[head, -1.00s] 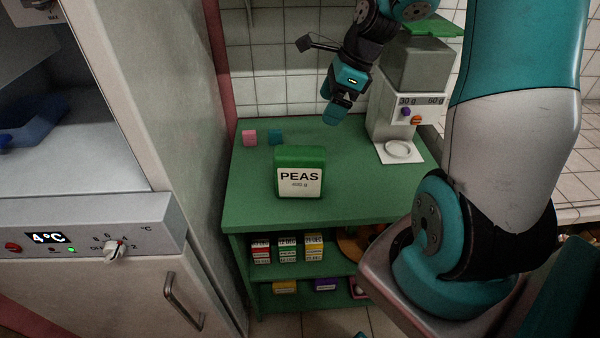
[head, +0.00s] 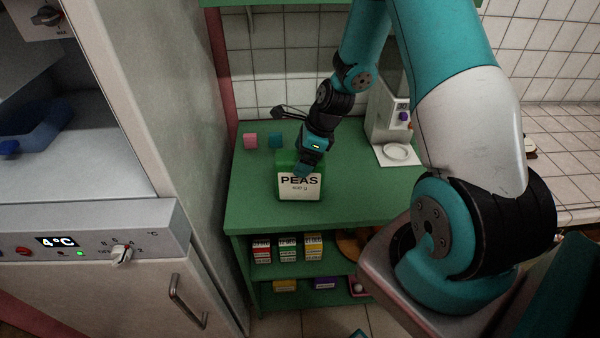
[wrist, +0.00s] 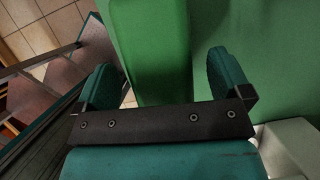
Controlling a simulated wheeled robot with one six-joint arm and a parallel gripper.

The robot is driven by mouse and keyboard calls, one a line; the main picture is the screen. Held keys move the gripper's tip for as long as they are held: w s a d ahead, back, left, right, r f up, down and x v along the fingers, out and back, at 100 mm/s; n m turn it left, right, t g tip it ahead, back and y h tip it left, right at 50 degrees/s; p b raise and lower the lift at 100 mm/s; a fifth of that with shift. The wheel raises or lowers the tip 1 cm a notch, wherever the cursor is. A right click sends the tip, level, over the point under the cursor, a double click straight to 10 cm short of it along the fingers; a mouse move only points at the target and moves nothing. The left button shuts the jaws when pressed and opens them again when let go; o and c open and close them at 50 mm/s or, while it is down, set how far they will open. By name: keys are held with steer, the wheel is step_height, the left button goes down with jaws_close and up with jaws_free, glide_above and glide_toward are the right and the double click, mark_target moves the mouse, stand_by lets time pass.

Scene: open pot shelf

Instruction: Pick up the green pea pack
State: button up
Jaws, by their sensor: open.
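The green pea pack (head: 299,187) stands upright on the green shelf top, its white PEAS label facing me in the head view. My gripper (head: 303,170) is at the pack's upper right part and covers some of its top there. In the wrist view the pack (wrist: 155,45) rises as a green block beyond and between the two teal fingers of my gripper (wrist: 165,85). The fingers are apart with nothing held between them. I cannot tell whether a finger touches the pack.
A grey dispenser (head: 386,120) stands at the back right. A fridge (head: 150,120) stands left.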

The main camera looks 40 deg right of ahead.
mark_target(289, 186)
steer(key=shift+x, duration=1.05)
steer(key=shift+f, duration=0.2)
steer(key=c, duration=1.6)
